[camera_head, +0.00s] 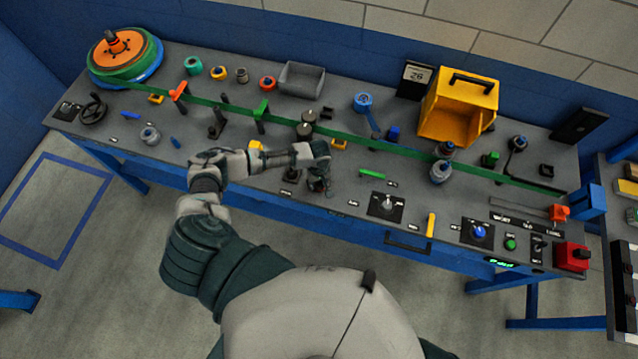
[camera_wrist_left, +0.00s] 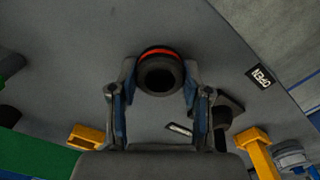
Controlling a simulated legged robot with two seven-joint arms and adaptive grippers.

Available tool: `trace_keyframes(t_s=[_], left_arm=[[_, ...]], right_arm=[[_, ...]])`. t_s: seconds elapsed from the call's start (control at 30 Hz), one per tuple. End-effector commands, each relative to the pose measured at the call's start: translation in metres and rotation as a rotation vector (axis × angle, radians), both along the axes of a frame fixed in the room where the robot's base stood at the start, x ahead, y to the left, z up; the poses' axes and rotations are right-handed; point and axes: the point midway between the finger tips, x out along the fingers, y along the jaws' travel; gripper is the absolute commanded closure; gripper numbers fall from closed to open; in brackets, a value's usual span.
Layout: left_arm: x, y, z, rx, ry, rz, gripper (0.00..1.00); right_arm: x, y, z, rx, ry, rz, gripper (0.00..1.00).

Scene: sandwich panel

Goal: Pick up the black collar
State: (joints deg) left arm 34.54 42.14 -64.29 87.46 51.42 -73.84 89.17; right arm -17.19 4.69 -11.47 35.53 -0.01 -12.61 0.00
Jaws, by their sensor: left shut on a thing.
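A black, ring-shaped collar (camera_wrist_left: 160,76) with a dark hole and a thin orange-red band sits between the fingers of my left gripper (camera_wrist_left: 160,90) in the left wrist view. Both fingers close on its sides. In the head view, my left gripper (camera_head: 318,184) is low over the front middle of the grey bench. The collar is mostly hidden there. I cannot tell whether the collar still touches the bench. My right gripper is not in view.
A green strap (camera_head: 370,143) runs along the bench (camera_head: 330,100). Green, yellow, grey and red rings stand near a grey bin (camera_head: 301,79) at the back. A yellow bin (camera_head: 459,107) is at the back right. A black knob panel (camera_head: 387,206) lies right of my gripper.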

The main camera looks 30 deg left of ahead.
Motion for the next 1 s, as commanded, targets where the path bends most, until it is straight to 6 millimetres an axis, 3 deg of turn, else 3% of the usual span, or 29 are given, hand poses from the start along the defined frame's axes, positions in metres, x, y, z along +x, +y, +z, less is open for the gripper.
trace_keyframes(t_s=[0.23,0.47,1.0], left_arm=[[0.001,0.000,0.008,-0.001,-0.001,0.000,0.94],[-0.001,-0.001,0.037,-0.001,-0.003,-0.001,0.94],[-0.097,-0.093,0.047,-0.003,0.001,-0.003,0.94]], right_arm=[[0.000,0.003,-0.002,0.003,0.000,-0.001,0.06],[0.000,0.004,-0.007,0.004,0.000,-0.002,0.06],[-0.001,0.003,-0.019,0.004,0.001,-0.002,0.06]])
